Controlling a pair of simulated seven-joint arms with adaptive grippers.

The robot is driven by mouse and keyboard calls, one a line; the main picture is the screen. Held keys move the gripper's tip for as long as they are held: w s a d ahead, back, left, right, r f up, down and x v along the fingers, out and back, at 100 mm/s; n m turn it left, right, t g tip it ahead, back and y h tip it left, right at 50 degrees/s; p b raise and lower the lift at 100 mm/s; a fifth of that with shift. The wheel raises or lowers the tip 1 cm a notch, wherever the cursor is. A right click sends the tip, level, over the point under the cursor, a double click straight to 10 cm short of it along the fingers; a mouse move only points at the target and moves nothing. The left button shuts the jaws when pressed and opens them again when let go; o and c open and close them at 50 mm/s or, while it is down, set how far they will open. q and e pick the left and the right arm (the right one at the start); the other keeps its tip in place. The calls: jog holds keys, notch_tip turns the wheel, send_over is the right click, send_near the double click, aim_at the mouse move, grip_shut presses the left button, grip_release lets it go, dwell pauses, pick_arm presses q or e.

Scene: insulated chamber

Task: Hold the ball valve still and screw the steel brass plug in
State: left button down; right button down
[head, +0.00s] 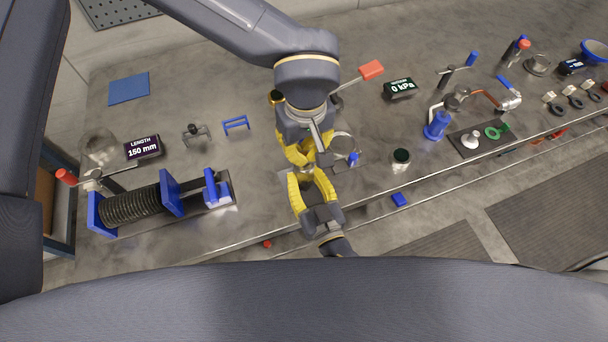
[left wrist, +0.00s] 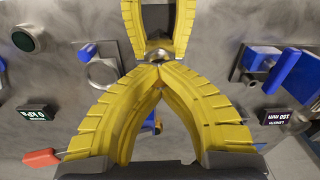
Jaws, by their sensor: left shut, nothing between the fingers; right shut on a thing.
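My left gripper (head: 297,151) reaches down over the middle of the bench. In the left wrist view its yellow fingers (left wrist: 158,68) meet at the tips and hold nothing. My right gripper (head: 305,180) faces it from the front edge; its yellow fingers (left wrist: 158,44) show at the top of the wrist view. It is shut on a small shiny metal piece (left wrist: 160,54), right at my left fingertips. The fingers hide most of this piece, so I cannot tell whether it is the plug.
A metal ring (head: 344,142) and blue block are close beside the grippers. A dark green-topped cylinder (head: 401,157) stands to their right. A red handle (head: 371,70) and a pressure display (head: 399,88) are behind. A spring rig (head: 130,206) occupies the left.

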pick_arm(q)
jog(key=m, duration=0.7)
jog(key=c, duration=1.5)
grip_release()
jog(key=shift+c, duration=0.4)
